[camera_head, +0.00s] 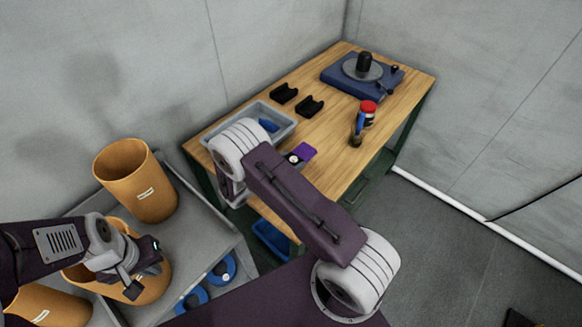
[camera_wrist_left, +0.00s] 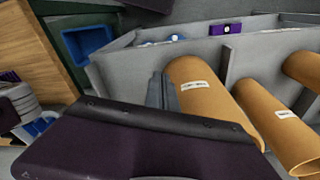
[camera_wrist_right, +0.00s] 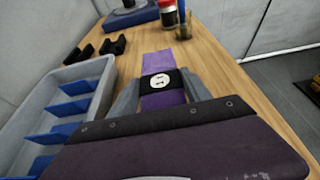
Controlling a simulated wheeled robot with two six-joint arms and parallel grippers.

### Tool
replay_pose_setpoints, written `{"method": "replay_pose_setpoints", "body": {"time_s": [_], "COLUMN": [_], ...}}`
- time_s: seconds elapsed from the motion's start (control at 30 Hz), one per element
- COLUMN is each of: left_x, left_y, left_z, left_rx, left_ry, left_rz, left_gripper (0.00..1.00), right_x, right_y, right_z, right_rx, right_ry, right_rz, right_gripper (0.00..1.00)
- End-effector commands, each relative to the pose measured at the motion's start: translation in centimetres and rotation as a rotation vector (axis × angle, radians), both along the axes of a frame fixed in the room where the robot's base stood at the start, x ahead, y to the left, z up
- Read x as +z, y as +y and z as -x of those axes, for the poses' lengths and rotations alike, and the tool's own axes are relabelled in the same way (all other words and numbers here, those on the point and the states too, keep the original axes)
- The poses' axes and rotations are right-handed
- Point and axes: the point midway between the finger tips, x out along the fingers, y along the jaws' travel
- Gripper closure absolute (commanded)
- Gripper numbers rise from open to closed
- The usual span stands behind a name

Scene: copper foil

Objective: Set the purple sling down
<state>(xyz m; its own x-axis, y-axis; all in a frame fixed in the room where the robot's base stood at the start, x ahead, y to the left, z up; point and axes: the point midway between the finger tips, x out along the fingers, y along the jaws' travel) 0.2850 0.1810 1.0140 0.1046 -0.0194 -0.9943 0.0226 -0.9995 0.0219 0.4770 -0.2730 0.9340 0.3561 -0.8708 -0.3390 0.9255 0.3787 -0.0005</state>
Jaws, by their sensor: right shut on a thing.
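The purple sling (camera_wrist_right: 158,62), a flat purple strip with a black band and a white round label, is between the fingers of my right gripper (camera_wrist_right: 160,92). My right gripper is shut on it over the wooden table (camera_wrist_right: 215,75), beside the grey tray. I cannot tell whether the sling touches the tabletop. In the head view, my right arm partly hides the sling (camera_head: 305,151). My left gripper (camera_head: 146,272) is over the orange bins at the left. Its fingers (camera_wrist_left: 164,90) look close together and empty.
A grey tray (camera_wrist_right: 42,98) with blue dividers is left of the sling. Two black holders (camera_head: 298,98), a red-capped jar (camera_head: 368,114) and a blue turntable-like device (camera_head: 345,84) stand farther back. Orange bins (camera_head: 135,182) stand on a grey cart. The table's right side is mostly clear.

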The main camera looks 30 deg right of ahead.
Motion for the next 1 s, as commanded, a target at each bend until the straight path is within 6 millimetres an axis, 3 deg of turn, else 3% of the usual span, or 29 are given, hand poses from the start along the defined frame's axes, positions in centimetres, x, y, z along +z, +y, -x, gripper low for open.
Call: {"method": "replay_pose_setpoints", "body": {"time_s": [0.23, 0.63, 0.67, 0.73, 1.0], "left_x": [0.5, -0.1, -0.1, 0.1, 0.1], "left_y": [0.0, 0.0, 0.0, 0.0, 0.0], "left_z": [0.0, 0.0, 0.0, 0.0, 0.0], "left_rx": [0.0, 0.0, 0.0, 0.0, 0.0], "left_ry": [0.0, 0.0, 0.0, 0.0, 0.0], "left_rz": [0.0, 0.0, 0.0, 0.0, 0.0], "left_gripper": [1.0, 1.0, 1.0, 1.0, 1.0], "right_x": [-3.5, -4.4, -4.4, -4.3, -4.3], "right_y": [0.0, 0.0, 0.0, 0.0, 0.0], "right_z": [0.0, 0.0, 0.0, 0.0, 0.0], "right_rx": [0.0, 0.0, 0.0, 0.0, 0.0], "right_ry": [0.002, -0.001, -0.001, -0.001, -0.001], "right_rz": [0.002, 0.001, 0.0, 0.0, 0.0], "right_gripper": [1.0, 1.0, 0.41, 0.22, 0.22]}}
